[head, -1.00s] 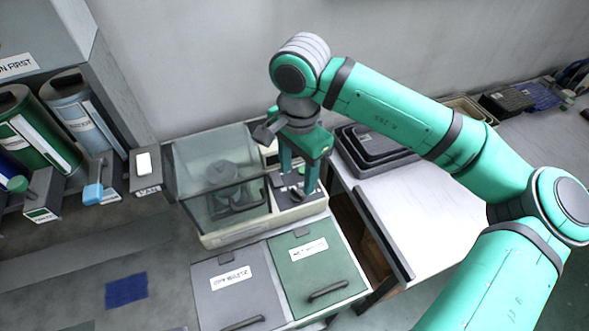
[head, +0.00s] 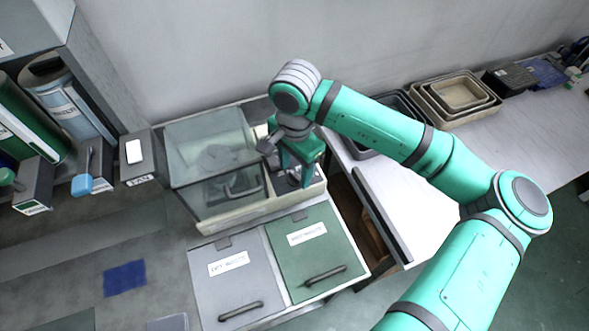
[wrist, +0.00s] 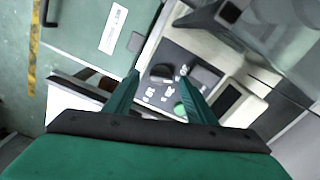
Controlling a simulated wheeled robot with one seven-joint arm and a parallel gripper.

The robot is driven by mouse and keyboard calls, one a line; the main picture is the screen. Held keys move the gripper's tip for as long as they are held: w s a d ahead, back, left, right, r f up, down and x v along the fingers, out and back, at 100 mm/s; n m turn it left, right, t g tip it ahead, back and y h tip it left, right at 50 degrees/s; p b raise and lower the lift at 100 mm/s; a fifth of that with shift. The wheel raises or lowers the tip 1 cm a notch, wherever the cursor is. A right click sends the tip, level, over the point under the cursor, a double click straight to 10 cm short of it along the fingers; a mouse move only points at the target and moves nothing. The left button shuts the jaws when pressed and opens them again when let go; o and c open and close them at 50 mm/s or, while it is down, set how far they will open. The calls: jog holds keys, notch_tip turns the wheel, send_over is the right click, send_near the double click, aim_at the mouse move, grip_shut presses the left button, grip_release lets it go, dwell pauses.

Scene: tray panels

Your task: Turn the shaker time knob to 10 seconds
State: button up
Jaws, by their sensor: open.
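The shaker (head: 235,205) is a pale box with a clear lid over its left part and a control panel at its right end. In the wrist view the dark panel (wrist: 200,76) carries a dark round knob (wrist: 166,73), a green button (wrist: 180,109), small white markings and a display (wrist: 226,98). The markings are too small to read, so I cannot tell the knob's setting. My gripper (wrist: 160,75) is open, pointing down at the panel, with its fingertips on either side of the dark knob. I cannot tell whether they touch it. In the head view my gripper (head: 295,182) hides most of the panel.
Grey and green lidded bins (head: 318,250) stand in front of the shaker. A white table (head: 400,190) with stacked trays (head: 455,97) lies to the right.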

jog(key=shift+f, duration=0.45)
jog(key=c, duration=1)
jog(key=shift+c, duration=0.2)
